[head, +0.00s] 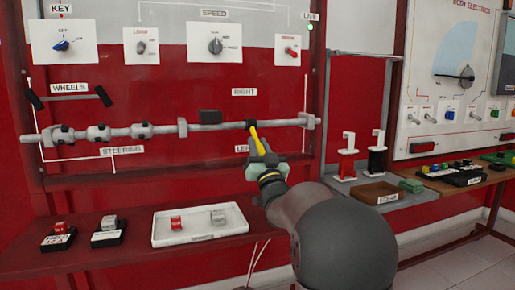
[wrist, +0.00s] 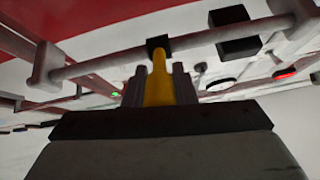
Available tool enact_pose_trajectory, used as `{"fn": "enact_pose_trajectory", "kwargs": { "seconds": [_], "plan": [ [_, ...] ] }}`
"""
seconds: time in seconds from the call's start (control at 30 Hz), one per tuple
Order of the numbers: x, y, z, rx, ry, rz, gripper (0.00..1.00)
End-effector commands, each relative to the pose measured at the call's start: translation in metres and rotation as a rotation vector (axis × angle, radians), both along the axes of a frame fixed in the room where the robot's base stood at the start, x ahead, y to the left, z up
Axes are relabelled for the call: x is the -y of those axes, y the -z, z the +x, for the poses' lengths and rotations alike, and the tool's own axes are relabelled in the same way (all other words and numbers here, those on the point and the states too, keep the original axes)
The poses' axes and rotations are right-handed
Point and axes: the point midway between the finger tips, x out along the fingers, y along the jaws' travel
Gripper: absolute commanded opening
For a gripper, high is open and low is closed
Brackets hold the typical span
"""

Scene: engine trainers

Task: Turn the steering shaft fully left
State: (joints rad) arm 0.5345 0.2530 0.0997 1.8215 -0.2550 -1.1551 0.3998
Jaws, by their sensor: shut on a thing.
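The steering shaft (head: 222,127) is a long grey horizontal rod across the red panel, with several joints at its left part. A yellow lever (head: 258,141) hangs from a black collar (head: 251,126) near the rod's right end, between the labels "RIGHT" above and "LEFT" below. My gripper (head: 262,158) is shut on the lever from below. In the wrist view the yellow lever (wrist: 159,80) stands between the two fingers, with the black collar (wrist: 158,44) on the rod just beyond. My gripper partly covers the "LEFT" label.
A white tray (head: 240,229) with a red and a grey part lies on the shelf below. Two stands with red and black parts (head: 348,158) are right of my arm. A black block (head: 210,116) sits at the rod, left of the lever. Knobs and switches are above.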

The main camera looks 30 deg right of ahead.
Motion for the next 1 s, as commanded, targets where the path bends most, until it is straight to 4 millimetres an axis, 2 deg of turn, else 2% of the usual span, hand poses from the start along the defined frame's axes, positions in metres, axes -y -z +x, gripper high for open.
{"fn": "enact_pose_trajectory", "kwargs": {
  "seconds": [0.03,0.1,0.4,0.57,0.73,1.0],
  "plan": [
    [0.000,0.003,0.001,-0.005,-0.001,0.000,0.27],
    [0.000,0.003,0.001,-0.004,0.000,0.000,0.46],
    [0.000,0.002,0.000,-0.003,0.000,0.000,0.46],
    [-0.002,0.009,-0.011,-0.004,0.000,0.001,0.46],
    [-0.006,0.030,-0.040,-0.006,0.002,0.002,0.46],
    [-0.018,0.029,-0.106,-0.003,0.001,0.000,0.46]
  ]
}}
